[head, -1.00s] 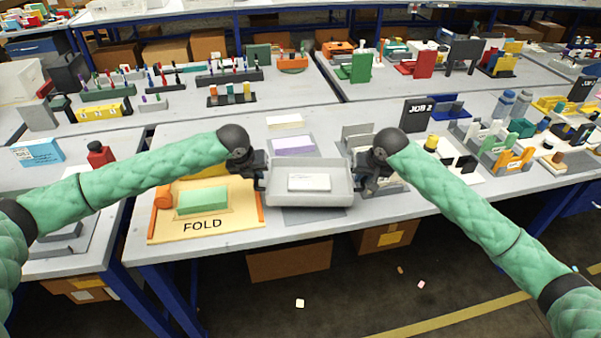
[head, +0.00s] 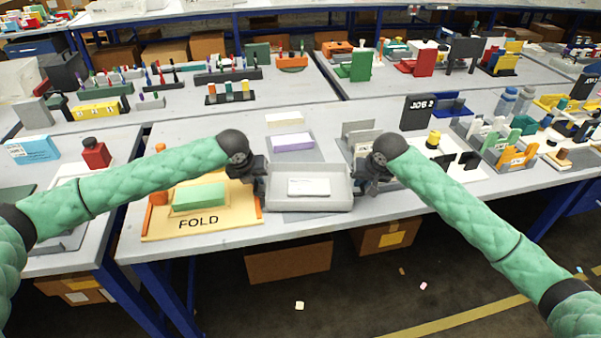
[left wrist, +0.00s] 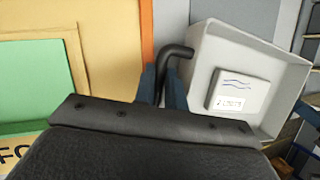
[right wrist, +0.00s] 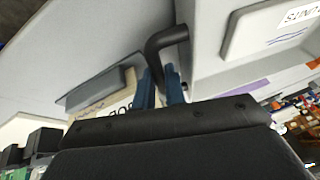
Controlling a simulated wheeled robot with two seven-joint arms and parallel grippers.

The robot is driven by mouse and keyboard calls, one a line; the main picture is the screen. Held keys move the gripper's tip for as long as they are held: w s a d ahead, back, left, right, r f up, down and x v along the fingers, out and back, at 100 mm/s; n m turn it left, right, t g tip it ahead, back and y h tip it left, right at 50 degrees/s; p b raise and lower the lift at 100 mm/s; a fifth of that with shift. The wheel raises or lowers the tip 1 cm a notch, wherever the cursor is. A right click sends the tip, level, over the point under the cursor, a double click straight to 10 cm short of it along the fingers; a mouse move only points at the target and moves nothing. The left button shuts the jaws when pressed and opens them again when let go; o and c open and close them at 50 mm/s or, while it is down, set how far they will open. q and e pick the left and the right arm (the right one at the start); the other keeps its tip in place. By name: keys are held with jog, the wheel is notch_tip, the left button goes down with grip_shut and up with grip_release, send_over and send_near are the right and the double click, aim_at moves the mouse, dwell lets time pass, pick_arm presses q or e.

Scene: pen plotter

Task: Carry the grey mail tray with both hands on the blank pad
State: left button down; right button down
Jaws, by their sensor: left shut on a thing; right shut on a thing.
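The grey mail tray (head: 310,203) is between my two grippers in the head view, over the front part of the table. A white stack with a printed label (head: 309,186) lies in it. My left gripper (head: 258,178) is shut on the tray's dark left handle (left wrist: 172,58). My right gripper (head: 362,180) is shut on the dark right handle (right wrist: 165,40). The tray looks roughly level. A grey pad is mostly hidden under and behind it; I cannot tell whether the tray touches it.
The yellow FOLD board (head: 190,225) with a green block (head: 199,197) lies left of the tray. A purple-edged white stack (head: 292,142) is behind it. Grey holders (head: 358,135) and a JOB 2 sign (head: 417,113) stand to the right. The table's front edge is close.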

pick_arm(q)
jog(key=shift+a+f+b, duration=0.2)
jog(key=shift+f+b, duration=0.15)
jog(key=shift+f, duration=0.15)
pick_arm(e)
jog(key=shift+d+f, duration=0.2)
jog(key=shift+f, duration=0.3)
pick_arm(q)
jog(key=c, duration=1.5)
grip_release()
pick_arm(e)
jog(key=c, duration=1.5)
grip_release()
pick_arm(q)
jog(key=shift+o, duration=0.2)
jog(key=shift+d, duration=0.1)
pick_arm(e)
jog(key=shift+o, duration=0.2)
jog(key=shift+a, duration=0.1)
pick_arm(q)
jog(key=shift+r, duration=0.15)
